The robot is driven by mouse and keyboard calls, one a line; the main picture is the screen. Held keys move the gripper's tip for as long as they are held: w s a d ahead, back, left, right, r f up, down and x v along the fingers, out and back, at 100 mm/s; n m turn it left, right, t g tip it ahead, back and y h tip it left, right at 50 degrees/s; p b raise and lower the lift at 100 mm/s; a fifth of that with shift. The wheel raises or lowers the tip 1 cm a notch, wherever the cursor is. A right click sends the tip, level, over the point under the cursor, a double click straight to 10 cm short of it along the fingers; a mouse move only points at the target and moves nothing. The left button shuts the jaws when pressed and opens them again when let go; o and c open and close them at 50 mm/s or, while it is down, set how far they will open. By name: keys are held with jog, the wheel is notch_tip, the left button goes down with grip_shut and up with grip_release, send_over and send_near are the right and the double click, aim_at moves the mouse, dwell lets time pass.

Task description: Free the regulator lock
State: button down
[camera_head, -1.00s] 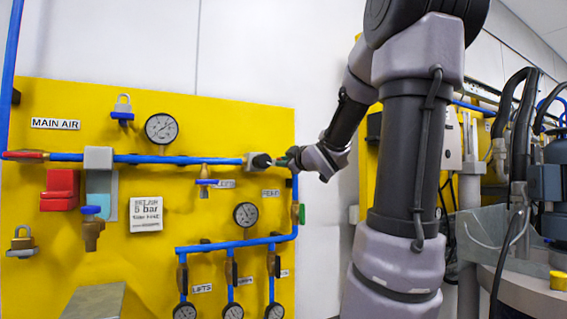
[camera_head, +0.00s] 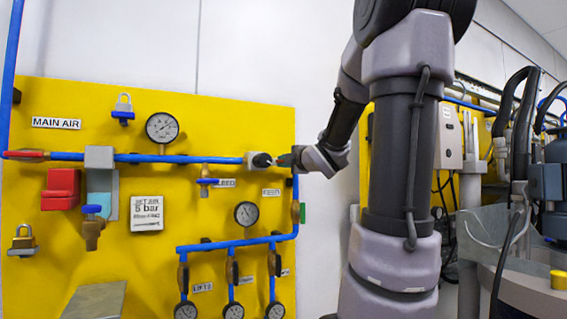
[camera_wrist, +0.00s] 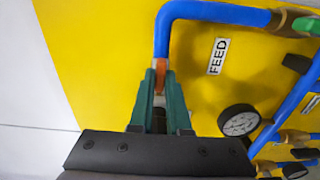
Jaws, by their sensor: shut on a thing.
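An orange-brown piece (camera_wrist: 161,68) shows between the fingertips. The fingers hide most of the held part, so I cannot tell whether the lock is pulled out.
Round gauges hang nearby, one (camera_head: 246,214) below the regulator. A blue-handled valve (camera_head: 206,182) is left of it. The blue pipe (camera_wrist: 222,12) bends past my fingers by the FEED label (camera_wrist: 217,56). Padlocks (camera_head: 123,109) hang at the left. White wall (camera_head: 330,210) lies right of the board.

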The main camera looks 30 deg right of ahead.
jog(key=shift+f+n, duration=0.1)
jog(key=shift+n, duration=0.2)
jog(key=c, duration=0.9)
grip_release()
jog(key=s, duration=1.1)
jog(key=shift+d, duration=0.2)
jog(key=shift+w, duration=0.1)
